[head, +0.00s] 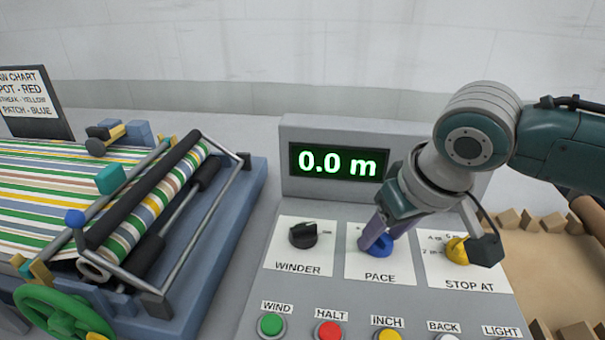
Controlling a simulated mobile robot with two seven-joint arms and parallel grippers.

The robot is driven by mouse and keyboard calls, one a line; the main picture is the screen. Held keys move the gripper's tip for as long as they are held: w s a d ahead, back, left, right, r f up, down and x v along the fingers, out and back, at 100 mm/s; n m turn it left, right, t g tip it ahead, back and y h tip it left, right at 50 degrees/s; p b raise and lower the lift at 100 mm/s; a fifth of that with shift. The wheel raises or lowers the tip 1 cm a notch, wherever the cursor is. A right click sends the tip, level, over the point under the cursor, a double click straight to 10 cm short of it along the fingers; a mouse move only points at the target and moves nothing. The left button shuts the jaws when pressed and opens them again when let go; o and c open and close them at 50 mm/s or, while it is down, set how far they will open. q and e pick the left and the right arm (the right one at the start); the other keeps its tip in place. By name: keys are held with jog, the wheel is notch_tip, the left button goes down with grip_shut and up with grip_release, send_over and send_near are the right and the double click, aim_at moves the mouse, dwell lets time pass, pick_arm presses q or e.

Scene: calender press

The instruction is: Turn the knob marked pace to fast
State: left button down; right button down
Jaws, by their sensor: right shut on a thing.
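The blue pace knob (380,248) sits on a white plate labelled PACE (380,278) in the middle of the control panel. My right gripper (382,243) comes down from the upper right and is shut on the blue knob. Its fingers hide most of the knob's top and the marks around it, so I cannot tell which setting the knob points to. My left gripper is not in view.
A black winder knob (303,235) is left of the pace knob; a yellow stop-at knob (458,250) is right. Buttons, including green WIND (271,325) and red HALT (329,332), line the front. The display (338,163) reads 0.0 m. A striped-fabric roller machine (150,220) stands left.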

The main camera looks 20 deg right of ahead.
jog(key=m+p, duration=0.1)
jog(key=m+h+p, duration=0.1)
jog(key=m+p, duration=0.1)
jog(key=shift+a+r+p, duration=0.2)
jog(key=shift+p, duration=0.1)
jog(key=m+h+p, duration=0.1)
jog(key=m, duration=0.1)
jog(key=shift+f+m+g+p, duration=0.1)
jog(key=shift+m+g+p, duration=0.2)
jog(key=shift+g, duration=0.1)
jog(key=m, duration=0.2)
jog(key=shift+a+f+m+g+h, duration=0.1)
jog(key=shift+m+g+h, duration=0.2)
jog(key=shift+h, duration=0.1)
jog(key=m, duration=0.2)
jog(key=shift+w+m+g+h, duration=0.15)
jog(key=shift+m+g+h, duration=0.15)
jog(key=shift+g, duration=0.1)
jog(key=shift+m, duration=0.6)
jog(key=shift+c, duration=1.5)
grip_release()
